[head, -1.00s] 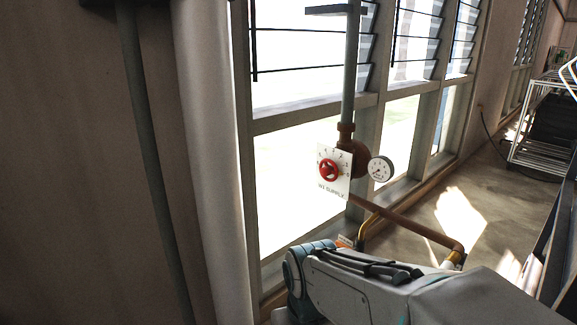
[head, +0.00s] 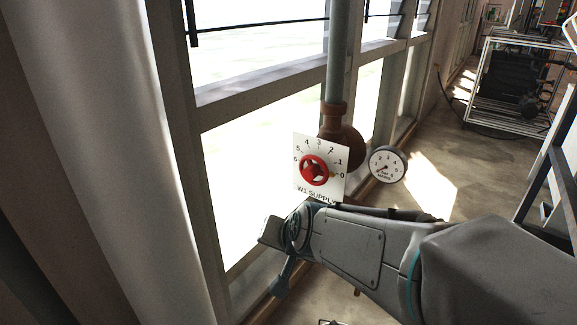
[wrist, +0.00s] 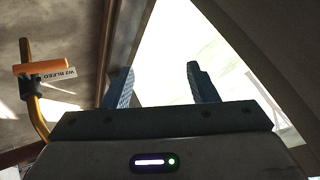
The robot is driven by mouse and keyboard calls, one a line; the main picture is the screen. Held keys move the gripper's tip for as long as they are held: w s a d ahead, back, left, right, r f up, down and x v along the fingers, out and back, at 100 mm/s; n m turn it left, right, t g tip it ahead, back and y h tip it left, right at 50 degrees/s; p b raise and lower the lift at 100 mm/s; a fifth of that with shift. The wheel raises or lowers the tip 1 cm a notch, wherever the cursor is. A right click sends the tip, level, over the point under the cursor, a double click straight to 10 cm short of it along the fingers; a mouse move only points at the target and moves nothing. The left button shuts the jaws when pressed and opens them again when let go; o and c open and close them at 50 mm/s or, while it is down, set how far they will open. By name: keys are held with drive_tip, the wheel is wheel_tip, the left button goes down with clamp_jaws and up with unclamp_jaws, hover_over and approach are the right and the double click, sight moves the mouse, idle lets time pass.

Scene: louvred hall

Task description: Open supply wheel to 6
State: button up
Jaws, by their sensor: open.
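The red supply wheel (head: 315,170) sits on a white plate (head: 304,187) marked 0 to 6 and lettered W1 SUPPLY. A small yellowish mark on the wheel's right side points near the 0. A round gauge (head: 387,165) is to the right of the plate; its needle is too small to read surely. My gripper (wrist: 160,85) is open and empty in the wrist view, its two blue fingers apart against the bright window. The wheel is not in the wrist view. In the head view my arm reaches below the plate, and the fingers are not clear there.
A brown valve body (head: 341,145) on a vertical pipe (head: 341,55) stands behind the plate. A wire rack (head: 487,95) stands farther right. Open floor lies between.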

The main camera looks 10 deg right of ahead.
drive_tip(key=w+a+r+m+t+b, duration=0.2)
drive_tip(key=w+m+t, duration=0.2)
drive_tip(key=w, duration=0.1)
drive_tip(key=m+t+h+b, duration=0.45)
drive_tip(key=m+h, duration=0.65)
drive_tip(key=m, duration=0.4)
approach(309, 175)
drive_tip(key=w, duration=0.1)
drive_tip(key=shift+g, duration=0.35)
drive_tip(key=x, duration=0.8)
drive_tip(key=shift+r+b, duration=0.15)
drive_tip(key=shift+b, duration=0.25)
drive_tip(key=shift+d, duration=0.15)
drive_tip(key=shift+w+r, duration=0.1)
